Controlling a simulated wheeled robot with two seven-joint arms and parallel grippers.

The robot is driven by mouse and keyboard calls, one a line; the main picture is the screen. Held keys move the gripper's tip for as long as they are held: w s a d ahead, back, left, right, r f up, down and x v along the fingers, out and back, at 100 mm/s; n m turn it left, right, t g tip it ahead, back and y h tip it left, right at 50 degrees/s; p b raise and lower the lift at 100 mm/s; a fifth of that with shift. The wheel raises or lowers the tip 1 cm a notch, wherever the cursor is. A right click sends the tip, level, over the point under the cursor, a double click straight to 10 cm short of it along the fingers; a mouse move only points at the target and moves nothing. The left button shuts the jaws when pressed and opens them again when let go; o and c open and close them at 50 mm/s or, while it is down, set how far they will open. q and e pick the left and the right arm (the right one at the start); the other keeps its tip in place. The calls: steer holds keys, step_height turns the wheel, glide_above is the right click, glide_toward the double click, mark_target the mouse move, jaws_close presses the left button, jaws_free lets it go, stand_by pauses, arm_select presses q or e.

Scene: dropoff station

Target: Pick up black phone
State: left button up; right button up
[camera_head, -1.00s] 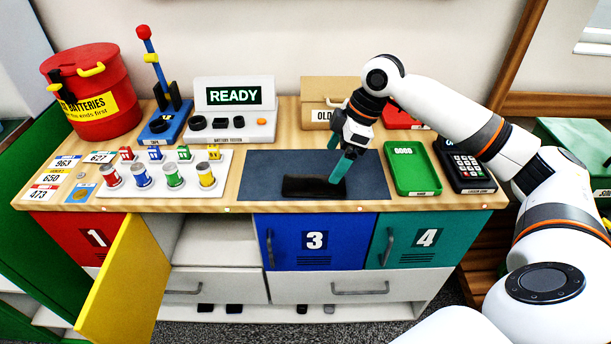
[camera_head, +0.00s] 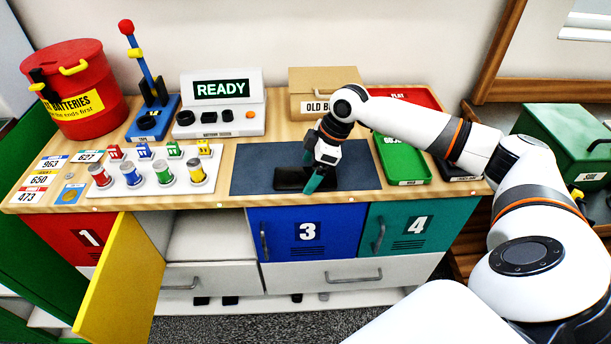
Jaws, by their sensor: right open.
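The black phone (camera_head: 288,179) lies flat on the dark blue mat (camera_head: 358,176) on the counter. My right gripper (camera_head: 312,184) points down at the phone's right end, with its teal fingers at or just over it. The fingers and wrist hide that end of the phone. The gripper is open; I cannot tell whether the fingers touch the phone. My left gripper is not in view.
Left of the mat stands a white rack with several coloured cylinders (camera_head: 163,172). Behind are a battery tester (camera_head: 221,118) reading READY and a cardboard box (camera_head: 318,84). A green tray (camera_head: 404,160) is to the right. A yellow cabinet door (camera_head: 122,275) hangs open below.

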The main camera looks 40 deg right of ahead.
steer(key=shift+w+f, duration=0.1)
steer(key=shift+f, duration=0.25)
steer(key=shift+r, duration=0.1)
steer(key=c, duration=1.2)
